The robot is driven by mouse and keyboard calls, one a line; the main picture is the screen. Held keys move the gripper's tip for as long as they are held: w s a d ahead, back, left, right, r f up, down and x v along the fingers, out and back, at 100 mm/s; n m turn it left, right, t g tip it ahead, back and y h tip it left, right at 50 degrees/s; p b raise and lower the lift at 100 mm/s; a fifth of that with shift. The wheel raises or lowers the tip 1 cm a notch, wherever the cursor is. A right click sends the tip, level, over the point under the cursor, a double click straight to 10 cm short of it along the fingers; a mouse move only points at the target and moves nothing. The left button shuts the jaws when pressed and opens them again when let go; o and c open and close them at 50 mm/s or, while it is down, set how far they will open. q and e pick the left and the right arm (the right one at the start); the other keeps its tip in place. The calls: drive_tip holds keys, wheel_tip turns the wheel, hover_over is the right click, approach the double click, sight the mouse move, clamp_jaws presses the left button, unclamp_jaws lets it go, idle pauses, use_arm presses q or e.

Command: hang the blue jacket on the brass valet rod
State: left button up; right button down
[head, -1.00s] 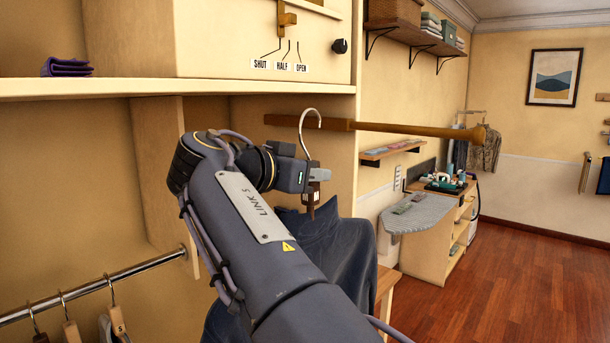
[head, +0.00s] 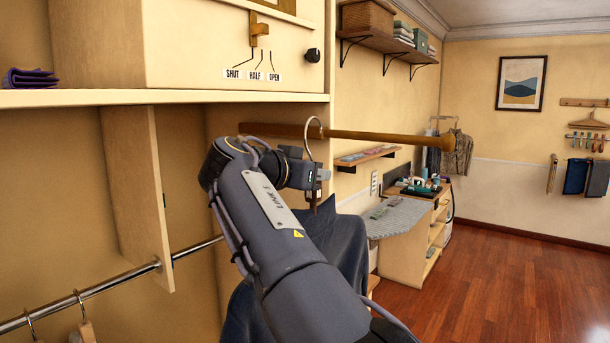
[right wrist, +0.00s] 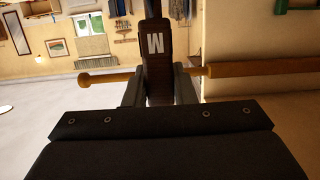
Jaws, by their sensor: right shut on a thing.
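The brass valet rod (head: 390,136) sticks out from the wardrobe panel toward the right, ending in a round knob. My right gripper (head: 318,188) is shut on the hanger's brown neck just below the rod. The silver hanger hook (head: 308,125) rises above the rod's height and overlaps it; I cannot tell whether it is over or beside the rod. The blue jacket (head: 345,240) hangs below, partly hidden by my arm. In the right wrist view, the gripper (right wrist: 159,88) holds the neck, marked M, with the rod (right wrist: 250,69) passing behind it. My left gripper is not in view.
A shelf (head: 150,98) with a folded purple cloth (head: 30,77) is at upper left. A chrome rail (head: 120,285) with hangers runs below it, beside a vertical divider (head: 140,200). An ironing board (head: 400,218) stands beyond the jacket. Floor at right is clear.

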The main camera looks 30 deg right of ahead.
drive_tip(key=r+x, duration=0.1)
drive_tip(key=x, duration=1.9)
drive_tip(key=shift+d, duration=0.25)
idle(0.7)
drive_tip(key=shift+f+b, duration=0.15)
drive_tip(key=shift+b, duration=0.4)
idle(0.3)
